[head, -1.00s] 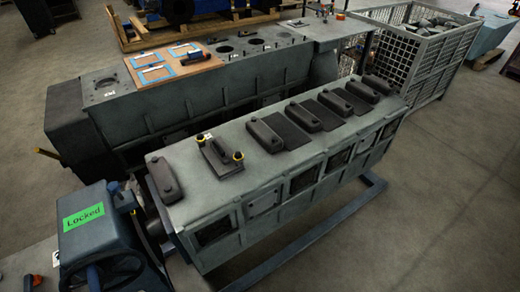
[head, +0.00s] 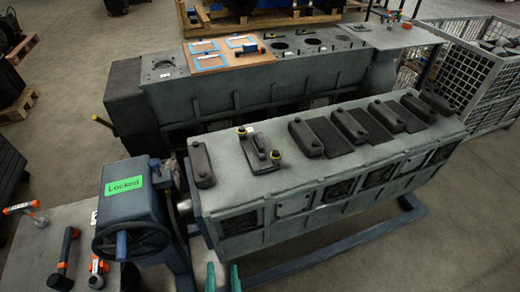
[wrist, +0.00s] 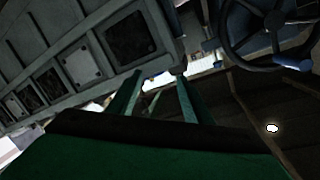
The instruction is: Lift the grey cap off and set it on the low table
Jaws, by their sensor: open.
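Several dark grey caps sit in a row on top of the long grey engine block (head: 330,165); one cap (head: 201,164) is at its left end and another (head: 306,139) is near the middle. I cannot tell which is the task's cap. A low table (head: 30,262) with a grey top stands at the lower left. My gripper (head: 222,278) shows at the bottom edge of the head view, in front of the block and below its top. In the wrist view, its two green fingers (wrist: 157,98) are apart with nothing between them.
A blue stand with a handwheel (head: 128,238) and a green "Locked" sign (head: 125,185) is at the block's left end. Hammer-like tools (head: 66,258) lie on the low table. A second block (head: 250,85) stands behind, with a wire cage (head: 480,75) at right.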

